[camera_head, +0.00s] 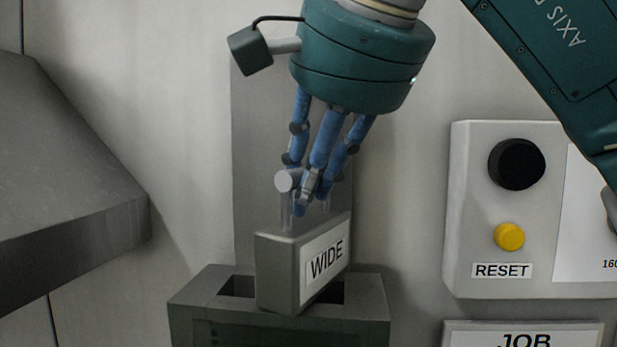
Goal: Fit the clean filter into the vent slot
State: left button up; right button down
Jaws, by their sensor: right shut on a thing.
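A grey block labelled WIDE (277,272), which looks like the filter, has a light handle on its top. My right gripper (304,194) comes down from above, its blue fingers shut on that handle. The block is slightly tilted and turned. It is over the dark grey slotted box (372,297), apparently the vent. The dark slot opening (237,286) shows on both sides of the block's lower end. I cannot tell whether the block's bottom is in the slot or in front of it. My left gripper is not in view.
A white panel (467,165) at the right has a black knob (517,164) and a yellow button (509,237) above a RESET label. A JOB card (523,338) is below it. A dark grey angled housing (65,190) juts in from the left.

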jog(key=shift+s+f, duration=0.15)
jog(key=shift+s, duration=0.05)
jog(key=c, duration=1.5)
grip_release()
jog(key=shift+o, duration=0.2)
jog(key=shift+s+r, duration=0.15)
jog(key=shift+r, duration=0.35)
jog(key=v, duration=1.1)
jog(key=shift+r, duration=0.1)
